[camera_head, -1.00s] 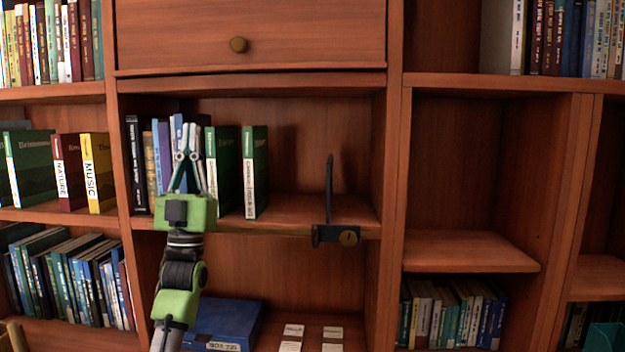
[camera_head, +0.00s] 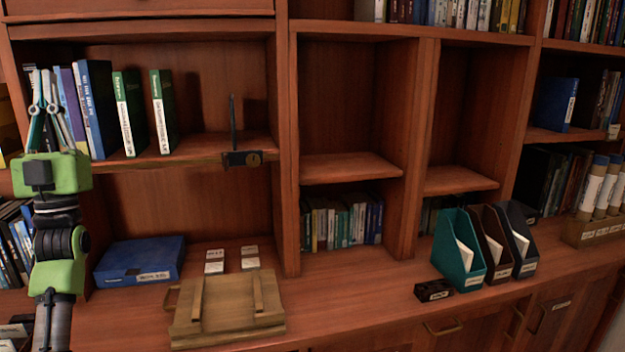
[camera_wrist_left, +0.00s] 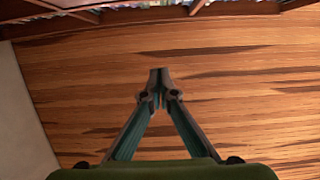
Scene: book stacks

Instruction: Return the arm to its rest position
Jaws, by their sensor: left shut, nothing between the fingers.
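My left arm, green and black, comes up at the left edge of the head view. My left gripper (camera_head: 44,95) points upward in front of the left books on the middle shelf. Its fingertips meet and hold nothing. In the left wrist view the same gripper (camera_wrist_left: 158,75) shows its two fingers closed at the tips, with wooden planks behind them and a strip of shelf along the top edge. I cannot tell from the head view how far the gripper is from the books. My right gripper is not in view.
Two green books (camera_head: 163,111) stand near a black bookend (camera_head: 233,125) on the shelf. Below are a blue box (camera_head: 140,260), a wooden tray (camera_head: 215,312) and a teal file holder (camera_head: 459,250). The counter's middle is mostly clear.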

